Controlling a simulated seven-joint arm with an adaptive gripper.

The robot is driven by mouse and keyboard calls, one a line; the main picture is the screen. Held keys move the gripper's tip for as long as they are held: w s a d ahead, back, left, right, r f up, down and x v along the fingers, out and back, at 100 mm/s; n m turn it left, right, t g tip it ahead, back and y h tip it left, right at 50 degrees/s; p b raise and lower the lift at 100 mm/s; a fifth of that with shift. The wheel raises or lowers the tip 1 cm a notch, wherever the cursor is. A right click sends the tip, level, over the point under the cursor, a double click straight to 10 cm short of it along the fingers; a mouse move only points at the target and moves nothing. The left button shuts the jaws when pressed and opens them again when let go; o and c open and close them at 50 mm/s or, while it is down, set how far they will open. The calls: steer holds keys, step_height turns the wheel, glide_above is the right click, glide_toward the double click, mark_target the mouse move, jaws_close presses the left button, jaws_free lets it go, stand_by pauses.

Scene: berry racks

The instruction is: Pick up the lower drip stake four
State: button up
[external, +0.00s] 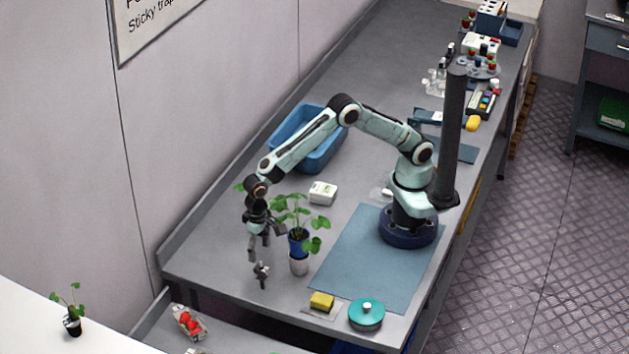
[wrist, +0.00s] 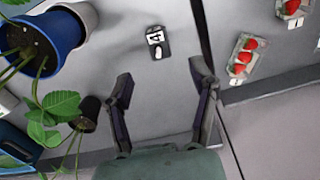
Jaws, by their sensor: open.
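A small dark piece with a white marked label, which looks like the drip stake (wrist: 157,42), is on the grey bench top in the wrist view, ahead of the fingertips. In the external view a small dark upright piece, apparently the same drip stake (external: 262,273), stands near the bench's front edge. I cannot read a number on it. My gripper (external: 266,242) points down above and behind it, fingers spread. In the wrist view my gripper (wrist: 160,72) is open with nothing between its fingers; the stake is beyond the tips, apart from them.
A plant in a blue pot (external: 298,241) on a pale base stands close to the right of my gripper. A small dark pot (wrist: 85,112) is near the left finger in the wrist view. Strawberry punnets (external: 188,322) lie below the bench edge. A blue tub (external: 317,157) is behind.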

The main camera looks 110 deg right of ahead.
mark_target(261, 268)
step_height(261, 268, down, 7)
steer(key=shift+s+a, duration=0.1)
stand_by(0.3)
steer(key=c, duration=0.9)
